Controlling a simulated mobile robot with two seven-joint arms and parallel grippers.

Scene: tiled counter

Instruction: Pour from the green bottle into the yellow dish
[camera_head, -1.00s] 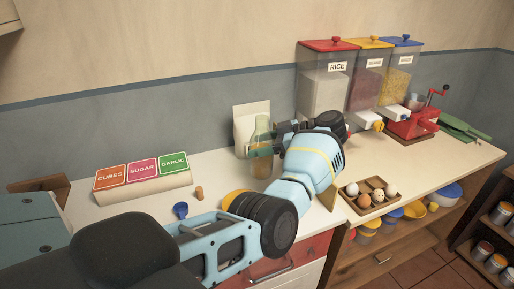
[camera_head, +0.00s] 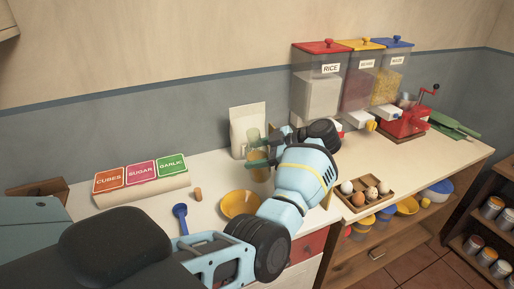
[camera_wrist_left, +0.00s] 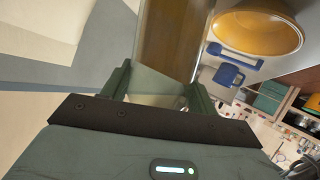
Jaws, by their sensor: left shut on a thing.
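The green bottle (camera_head: 257,173), see-through with amber liquid low inside, is held roughly upright at the counter's back, in front of a white packet. My left gripper (camera_head: 257,154) is shut around it. In the left wrist view the bottle (camera_wrist_left: 168,40) stands between the two green fingers (camera_wrist_left: 158,92). I cannot tell if its base touches the counter. The yellow dish (camera_head: 238,204) sits on the counter, left of and nearer than the bottle, its near right edge hidden by my left arm. It also shows in the left wrist view (camera_wrist_left: 258,32). My right gripper is out of view.
A blue scoop (camera_head: 181,214) and a cork (camera_head: 198,194) lie left of the dish. A label board (camera_head: 142,184) is farther left. The white packet (camera_head: 248,121) stands behind the bottle. An egg tray (camera_head: 366,193) and dispensers (camera_head: 318,95) are to the right.

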